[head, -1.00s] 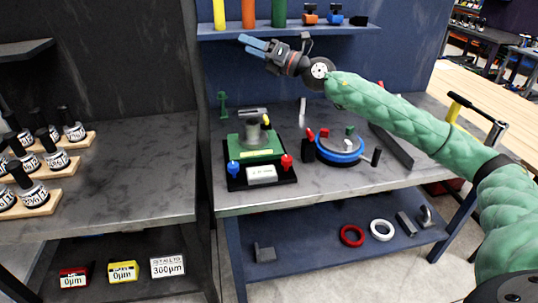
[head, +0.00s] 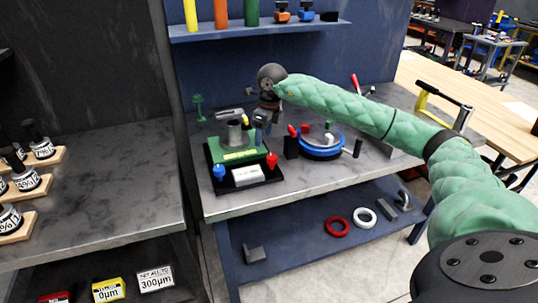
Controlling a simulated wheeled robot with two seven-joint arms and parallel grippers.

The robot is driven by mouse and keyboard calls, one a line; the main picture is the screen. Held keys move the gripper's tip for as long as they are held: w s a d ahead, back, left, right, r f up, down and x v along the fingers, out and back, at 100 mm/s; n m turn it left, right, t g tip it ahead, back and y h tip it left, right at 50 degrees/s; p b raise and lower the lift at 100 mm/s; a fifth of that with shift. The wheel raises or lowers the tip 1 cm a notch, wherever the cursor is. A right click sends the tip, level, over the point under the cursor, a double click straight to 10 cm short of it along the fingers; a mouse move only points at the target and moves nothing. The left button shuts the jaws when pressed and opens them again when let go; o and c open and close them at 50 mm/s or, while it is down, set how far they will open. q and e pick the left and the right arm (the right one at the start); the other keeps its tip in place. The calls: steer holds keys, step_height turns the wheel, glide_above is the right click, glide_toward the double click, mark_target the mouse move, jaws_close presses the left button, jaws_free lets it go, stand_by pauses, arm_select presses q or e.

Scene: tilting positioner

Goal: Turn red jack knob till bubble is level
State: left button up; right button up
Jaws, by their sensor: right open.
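The tilting positioner is a green plate (head: 232,156) on a black base at the left of the blue bench. The red jack knob (head: 271,161) stands at its front right corner, upright, with nothing touching it. A blue knob (head: 219,172) stands at the front left. A pale level block (head: 248,175) lies between them; its bubble is too small to read. My right gripper (head: 262,127) points down behind and above the red knob, beside the grey cylinder. It is open and apart from the knob; its fingers are small and partly blurred. My left gripper is out of view.
A round blue-rimmed fixture (head: 321,152) with small red, white and green parts stands right of the positioner. A shelf (head: 262,30) with coloured cylinders hangs above. A grey clamp-like part (head: 230,114) sits behind the plate. The bench front is clear.

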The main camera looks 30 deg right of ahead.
mark_target(272, 156)
steer(key=shift+s+d+f+g+h, duration=0.1)
steer(key=shift+s+d+g+h, duration=0.25)
steer(key=shift+s, duration=0.2)
steer(key=shift+s+d+f+g+h, duration=0.15)
steer(key=shift+s+d+g, duration=0.1)
steer(key=shift+s+d, duration=0.25)
arm_select(q)
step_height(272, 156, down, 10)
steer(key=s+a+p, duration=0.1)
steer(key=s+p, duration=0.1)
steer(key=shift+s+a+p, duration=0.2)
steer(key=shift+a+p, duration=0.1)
steer(key=shift+p, duration=0.1)
arm_select(e)
step_height(272, 156, down, 8)
steer(key=shift+s+r, duration=0.1)
steer(key=shift+r, duration=0.15)
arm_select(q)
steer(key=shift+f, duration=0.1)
arm_select(e)
steer(key=c, duration=1)
